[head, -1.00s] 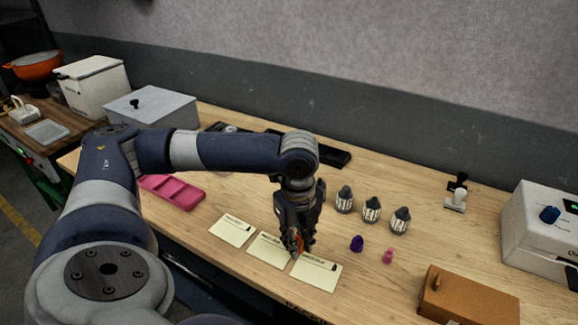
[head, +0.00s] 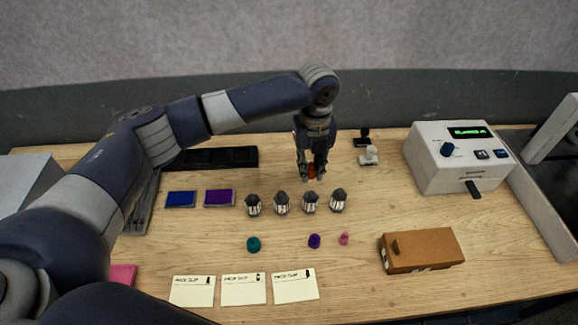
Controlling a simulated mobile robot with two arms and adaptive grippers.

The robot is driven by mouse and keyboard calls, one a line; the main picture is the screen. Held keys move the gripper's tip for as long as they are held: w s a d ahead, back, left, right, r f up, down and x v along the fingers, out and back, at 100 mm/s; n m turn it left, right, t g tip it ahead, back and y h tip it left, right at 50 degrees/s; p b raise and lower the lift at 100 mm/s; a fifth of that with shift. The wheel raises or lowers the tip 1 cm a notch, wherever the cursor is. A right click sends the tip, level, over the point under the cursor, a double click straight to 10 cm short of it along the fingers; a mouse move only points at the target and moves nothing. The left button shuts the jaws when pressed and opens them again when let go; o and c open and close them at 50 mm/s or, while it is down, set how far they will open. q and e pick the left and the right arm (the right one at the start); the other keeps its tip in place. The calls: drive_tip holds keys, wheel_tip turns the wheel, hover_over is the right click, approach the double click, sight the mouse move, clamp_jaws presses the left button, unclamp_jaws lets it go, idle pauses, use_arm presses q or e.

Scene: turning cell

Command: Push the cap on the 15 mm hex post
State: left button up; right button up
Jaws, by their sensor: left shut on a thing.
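My left gripper (head: 312,176) is shut on a small orange-red piece (head: 312,171), which is mostly hidden between the fingers. It is behind the row of grey-and-white pieces with dark pointed tops (head: 282,203), near the back of the wooden table. I cannot tell whether the held piece touches anything. A teal cap-like piece (head: 253,244), a purple one (head: 314,241) and a small pink one (head: 344,239) stand in front of the row. I cannot make out which thing is the 15 mm hex post. My right gripper is not in view.
Two stamps (head: 368,156) stand right of the gripper. A white machine (head: 455,180) and a brown box (head: 430,249) are further right. Blue (head: 181,199) and purple (head: 219,197) pads and a black tray (head: 215,157) lie left. Paper slips (head: 243,290) lie at the front.

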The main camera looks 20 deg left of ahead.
use_arm(q)
drive_tip(key=shift+d+r, duration=0.1)
drive_tip(key=shift+d, duration=0.2)
drive_tip(key=shift+d+f+b, duration=0.15)
drive_tip(key=shift+f+b, duration=0.4)
drive_tip(key=shift+b, duration=0.2)
drive_tip(key=shift+f+b, duration=0.3)
drive_tip(key=shift+b, duration=0.05)
wheel_tip(320, 180, down, 2)
drive_tip(key=shift+f+b, duration=0.15)
drive_tip(key=shift+b, duration=1.1)
drive_tip(key=shift+f, duration=1.05)
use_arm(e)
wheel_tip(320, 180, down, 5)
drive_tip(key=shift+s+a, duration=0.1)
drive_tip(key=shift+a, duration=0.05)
